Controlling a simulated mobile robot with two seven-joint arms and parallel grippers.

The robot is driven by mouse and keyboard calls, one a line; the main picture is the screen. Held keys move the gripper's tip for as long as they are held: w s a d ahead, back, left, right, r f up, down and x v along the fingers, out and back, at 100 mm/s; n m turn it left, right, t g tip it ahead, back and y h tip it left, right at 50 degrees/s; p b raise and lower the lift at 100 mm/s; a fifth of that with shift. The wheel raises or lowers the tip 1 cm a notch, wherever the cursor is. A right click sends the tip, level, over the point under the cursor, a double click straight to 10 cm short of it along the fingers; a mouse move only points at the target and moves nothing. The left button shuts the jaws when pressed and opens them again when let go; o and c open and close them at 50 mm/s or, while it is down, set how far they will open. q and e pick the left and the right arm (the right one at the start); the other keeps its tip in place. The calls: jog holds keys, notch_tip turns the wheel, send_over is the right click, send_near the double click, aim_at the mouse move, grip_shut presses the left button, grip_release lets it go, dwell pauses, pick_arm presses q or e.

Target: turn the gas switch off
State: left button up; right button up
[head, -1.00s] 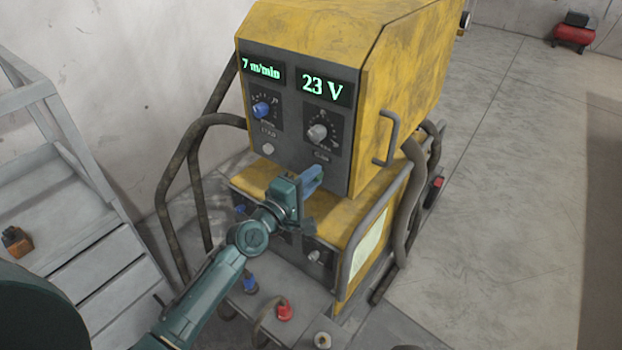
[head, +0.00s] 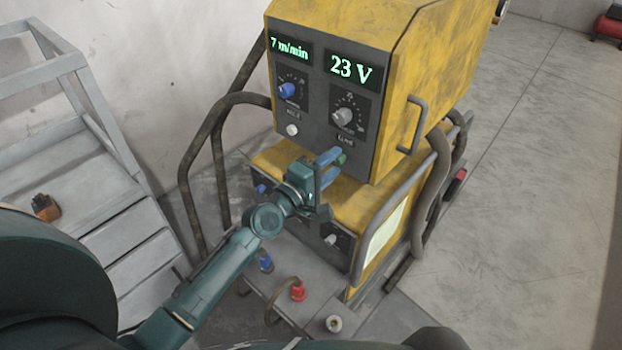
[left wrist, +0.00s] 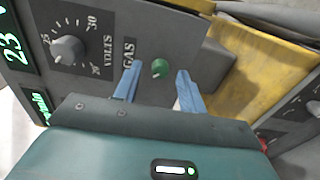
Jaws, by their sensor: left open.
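The gas switch (left wrist: 160,67) is a small round green knob with a pale tip, beside the GAS label on the grey front panel. In the head view the green switch (head: 341,159) shows at the tips of my left gripper (head: 333,166), low on the panel of the yellow machine (head: 425,75). In the left wrist view my left gripper (left wrist: 158,76) is open, with one blue finger on each side of the switch. Gaps show between the fingers and the knob, and the gripper holds nothing. My right gripper is not in view.
A grey volts knob (head: 342,117), a blue knob (head: 287,90) and a white button (head: 292,130) are on the same panel. A yellow lower unit (head: 355,205) juts out below. Thick hoses (head: 190,165) curve at the left. Grey steps (head: 95,190) stand further left.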

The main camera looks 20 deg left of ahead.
pick_arm(q)
jog(key=b+v, duration=0.1)
jog(key=v, duration=1.1)
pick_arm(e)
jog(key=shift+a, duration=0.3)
pick_arm(q)
jog(key=s+d+f+m+g+y, duration=0.1)
jog(key=s+d+f+m+g, duration=0.2)
jog(key=s+f+m, duration=0.4)
jog(key=s+d+f+m+g+y+p, duration=0.1)
jog(key=s+d+f+m+g, duration=0.2)
jog(key=s+f+m, duration=0.4)
jog(key=f+m, duration=0.1)
jog(key=m, duration=0.2)
jog(key=shift+d+y+p, duration=0.2)
jog(key=shift+y+p, duration=0.1)
jog(key=shift+y, duration=0.1)
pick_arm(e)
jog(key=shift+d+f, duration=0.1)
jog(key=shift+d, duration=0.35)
pick_arm(q)
jog(key=shift+f, duration=0.1)
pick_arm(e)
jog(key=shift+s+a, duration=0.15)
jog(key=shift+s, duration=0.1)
